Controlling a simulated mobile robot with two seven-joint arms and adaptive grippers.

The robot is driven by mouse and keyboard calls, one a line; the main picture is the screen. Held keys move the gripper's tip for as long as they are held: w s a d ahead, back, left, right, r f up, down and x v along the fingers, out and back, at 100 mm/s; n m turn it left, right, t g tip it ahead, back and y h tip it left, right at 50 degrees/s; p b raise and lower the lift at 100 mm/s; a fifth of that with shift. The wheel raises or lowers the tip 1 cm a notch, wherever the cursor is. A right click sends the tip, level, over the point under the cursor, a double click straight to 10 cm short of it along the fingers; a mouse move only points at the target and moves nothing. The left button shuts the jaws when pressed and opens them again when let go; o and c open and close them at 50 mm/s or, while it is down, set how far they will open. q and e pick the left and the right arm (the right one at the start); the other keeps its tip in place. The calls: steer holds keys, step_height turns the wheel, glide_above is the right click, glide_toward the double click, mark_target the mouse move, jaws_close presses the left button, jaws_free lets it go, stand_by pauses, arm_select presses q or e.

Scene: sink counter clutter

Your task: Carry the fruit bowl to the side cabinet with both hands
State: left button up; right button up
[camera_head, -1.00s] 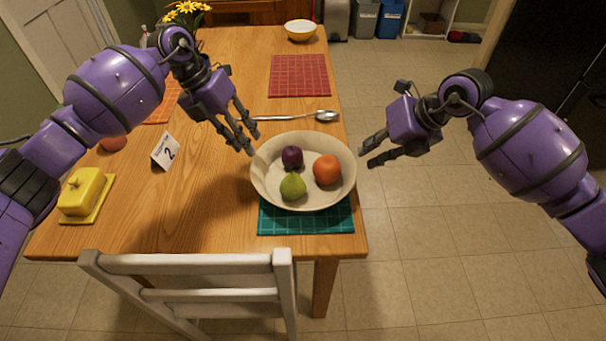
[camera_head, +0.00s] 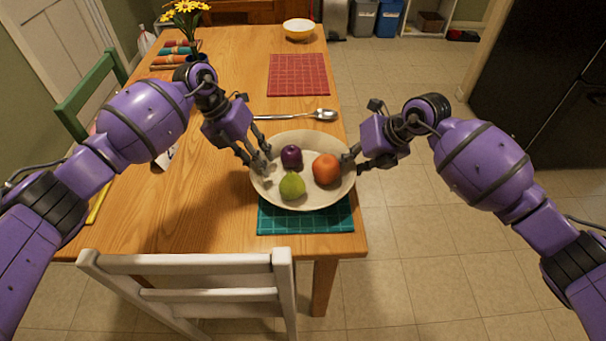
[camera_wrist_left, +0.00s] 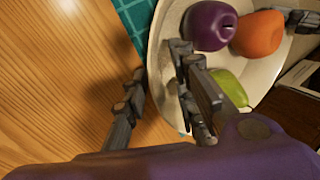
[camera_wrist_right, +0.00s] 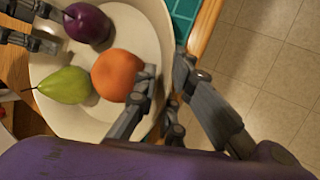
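The fruit bowl (camera_head: 275,196) is cream and sits upright on a teal mat (camera_head: 305,222) at the table's right edge. It holds a purple fruit (camera_head: 291,156), an orange fruit (camera_head: 327,169) and a green pear (camera_head: 292,186). My left gripper (camera_head: 258,161) is open at the bowl's left rim, with fingers inside and outside the wall, as the left wrist view (camera_wrist_left: 160,85) shows. My right gripper (camera_head: 355,162) is open around the right rim; the right wrist view (camera_wrist_right: 163,85) shows an inner finger close to the orange fruit. I cannot make out the side cabinet.
A spoon (camera_head: 310,115) and a red mat (camera_head: 298,75) lie beyond the bowl. A yellow-white bowl (camera_head: 299,29) stands at the table's far end. A white chair (camera_head: 190,264) stands at the near edge. Open tiled floor (camera_head: 420,240) lies to the right.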

arm_select(q)
jaws_close()
arm_select(e)
jaws_close()
